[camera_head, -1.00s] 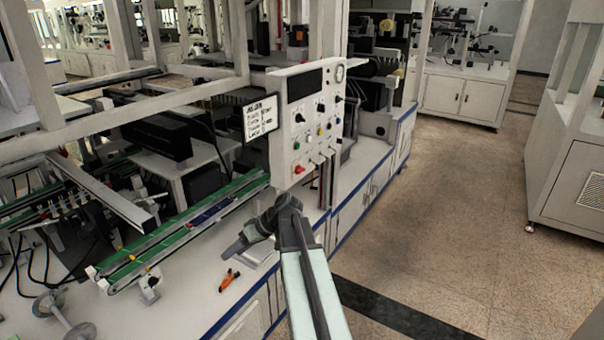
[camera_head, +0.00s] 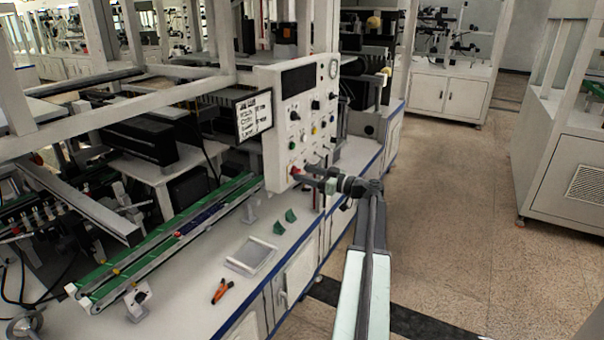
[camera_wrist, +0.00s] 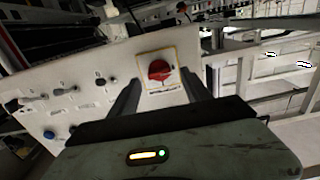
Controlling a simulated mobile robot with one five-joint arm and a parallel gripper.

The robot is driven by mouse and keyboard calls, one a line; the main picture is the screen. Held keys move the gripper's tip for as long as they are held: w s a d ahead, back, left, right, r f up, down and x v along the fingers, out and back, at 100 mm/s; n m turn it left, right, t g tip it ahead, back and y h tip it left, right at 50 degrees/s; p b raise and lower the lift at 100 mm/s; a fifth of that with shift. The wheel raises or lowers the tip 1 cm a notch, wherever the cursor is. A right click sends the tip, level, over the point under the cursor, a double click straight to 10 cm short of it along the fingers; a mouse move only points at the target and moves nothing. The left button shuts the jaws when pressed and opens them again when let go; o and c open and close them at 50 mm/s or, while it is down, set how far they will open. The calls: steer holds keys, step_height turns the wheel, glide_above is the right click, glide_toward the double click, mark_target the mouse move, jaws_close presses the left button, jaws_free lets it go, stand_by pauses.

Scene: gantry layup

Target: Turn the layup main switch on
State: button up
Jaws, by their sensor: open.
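The main switch is a red rotary knob (camera_wrist: 160,71) on a pale plate with a yellow border, on the white control panel (camera_head: 271,125). In the head view the red knob (camera_head: 295,170) is low on the panel, partly covered by my gripper. My gripper (camera_head: 310,175) is at the panel's lower front. In the wrist view its two dark fingers (camera_wrist: 163,92) are open, one on each side of the switch plate. The knob lies between and beyond the fingertips. I cannot tell whether they touch the panel.
Other knobs and a blue button (camera_wrist: 49,134) sit beside the switch. A label board (camera_head: 254,115) hangs left of the panel. Below are a green conveyor (camera_head: 165,245), a silver tray (camera_head: 250,255), green pieces (camera_head: 284,220) and an orange-handled tool (camera_head: 221,290). The right floor is clear.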

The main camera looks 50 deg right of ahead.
steer(key=shift+x, duration=1.1)
jaws_close()
